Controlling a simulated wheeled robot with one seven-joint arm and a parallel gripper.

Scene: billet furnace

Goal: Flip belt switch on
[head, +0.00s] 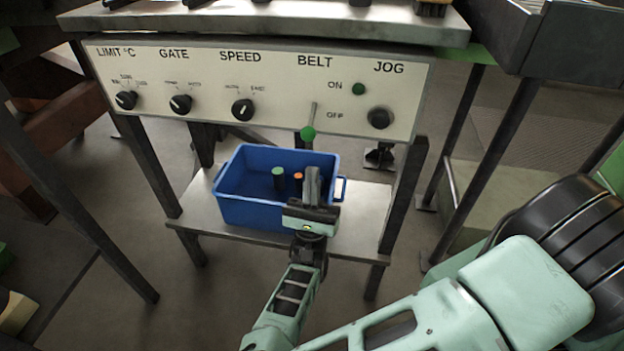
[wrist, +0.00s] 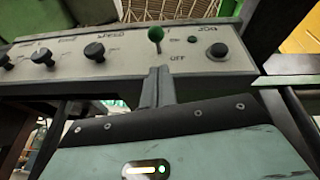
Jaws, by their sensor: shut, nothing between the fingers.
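The belt switch (head: 308,132) is a thin lever with a green ball end on the white control panel (head: 215,85), under the label BELT. In the head view it points down, its ball level with or just below the word OFF. In the wrist view the green ball (wrist: 155,34) shows beyond my fingertips. A dark green lamp (head: 358,89) sits beside ON.
Knobs for LIMIT, GATE and SPEED (head: 242,110) are to the left; the black JOG button (head: 379,118) is right of the lever. A blue bin (head: 247,213) with small cylinders stands on the shelf (head: 362,215) below. A worktop (head: 265,24) overhangs the panel.

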